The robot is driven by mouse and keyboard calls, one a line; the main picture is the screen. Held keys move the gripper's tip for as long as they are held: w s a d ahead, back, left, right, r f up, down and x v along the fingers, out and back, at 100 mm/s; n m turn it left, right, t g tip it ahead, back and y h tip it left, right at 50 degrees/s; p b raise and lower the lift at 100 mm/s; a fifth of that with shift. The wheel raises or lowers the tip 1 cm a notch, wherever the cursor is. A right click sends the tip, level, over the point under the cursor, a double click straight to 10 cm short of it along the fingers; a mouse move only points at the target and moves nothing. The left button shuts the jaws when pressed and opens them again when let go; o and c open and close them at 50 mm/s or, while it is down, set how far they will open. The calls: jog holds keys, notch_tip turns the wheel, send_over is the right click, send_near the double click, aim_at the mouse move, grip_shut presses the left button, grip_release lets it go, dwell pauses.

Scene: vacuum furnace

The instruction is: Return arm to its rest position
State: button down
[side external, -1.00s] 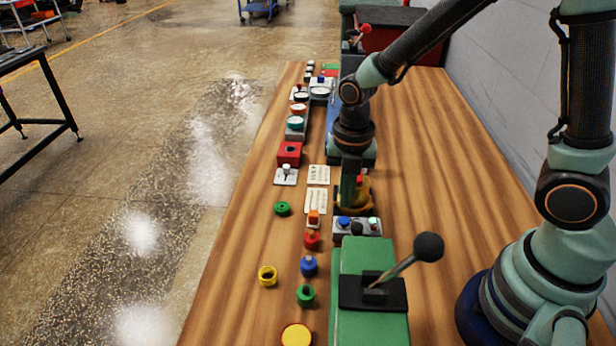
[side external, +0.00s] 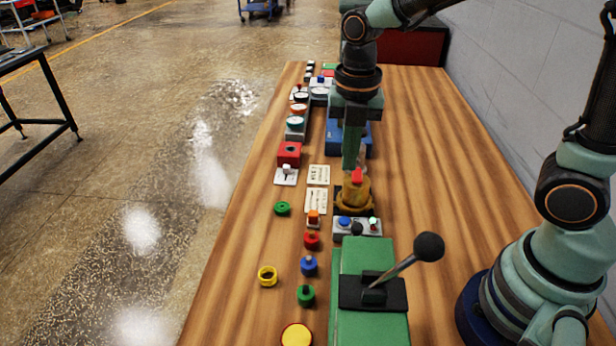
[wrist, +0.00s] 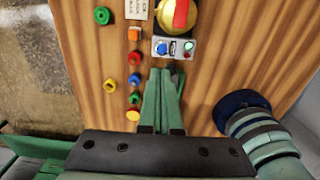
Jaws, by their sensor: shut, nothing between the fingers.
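My gripper (side external: 351,163) is shut and empty. In the side view it points down above and a little behind a yellow rotary knob with a red top (side external: 355,196). A gap shows between the green fingertips and the bench below. In the wrist view, my green fingers (wrist: 166,72) lie side by side, with the yellow knob (wrist: 176,22) beyond their tips. My forearm runs out of the top of the side view.
A green box with a black-knobbed lever (side external: 365,313) stands in front on the wooden bench (side external: 440,160). A grey button panel (side external: 357,226) sits behind it. Coloured buttons and gauges line the left side. A grey wall (side external: 520,90) bounds the right.

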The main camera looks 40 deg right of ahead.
jog(key=s+d+r+m+t, duration=0.2)
jog(key=d+r+m, duration=0.1)
jog(key=m, duration=1)
jog(key=s+d+r+m+t, duration=0.3)
jog(key=r+m, duration=0.2)
jog(key=m, duration=0.9)
jog(key=shift+d, duration=0.3)
jog(key=shift+s, duration=0.1)
